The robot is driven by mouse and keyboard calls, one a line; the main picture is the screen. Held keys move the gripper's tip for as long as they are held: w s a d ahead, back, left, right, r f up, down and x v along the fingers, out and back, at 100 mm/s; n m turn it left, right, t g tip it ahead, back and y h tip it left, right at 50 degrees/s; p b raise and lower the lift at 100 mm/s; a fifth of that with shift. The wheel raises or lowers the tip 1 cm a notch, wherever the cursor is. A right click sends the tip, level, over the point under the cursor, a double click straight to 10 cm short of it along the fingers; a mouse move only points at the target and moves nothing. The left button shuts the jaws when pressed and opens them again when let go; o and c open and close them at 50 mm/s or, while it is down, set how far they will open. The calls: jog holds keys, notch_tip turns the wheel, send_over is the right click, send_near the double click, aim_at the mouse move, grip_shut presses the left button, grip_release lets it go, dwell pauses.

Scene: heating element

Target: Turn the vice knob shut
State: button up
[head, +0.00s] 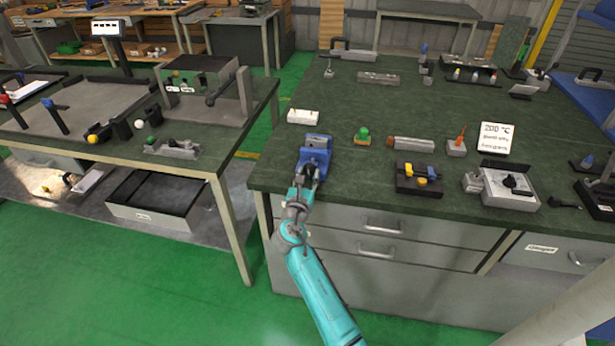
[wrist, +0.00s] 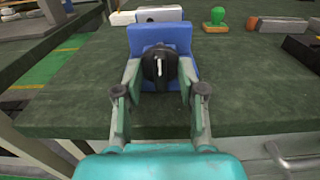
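The blue vice (head: 316,152) stands at the front left edge of the green-topped workbench. In the wrist view its blue body (wrist: 160,36) is straight ahead, with a round black knob (wrist: 158,67) on its near face. A white mark on the knob stands nearly upright. My gripper (wrist: 160,76) is open, with one fingertip on each side of the knob. I cannot tell whether the fingertips touch it. In the head view my gripper (head: 307,180) is at the vice's front and hides the knob.
A white block (head: 303,117) stands behind the vice. To its right are a green knob (head: 364,134), a brown-and-grey bar (head: 411,144), a black box (head: 419,179) and a grey dial unit (head: 510,190). A 200 °C sign (head: 497,138) stands behind. Drawers are below the bench edge.

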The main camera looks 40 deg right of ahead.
grip_shut()
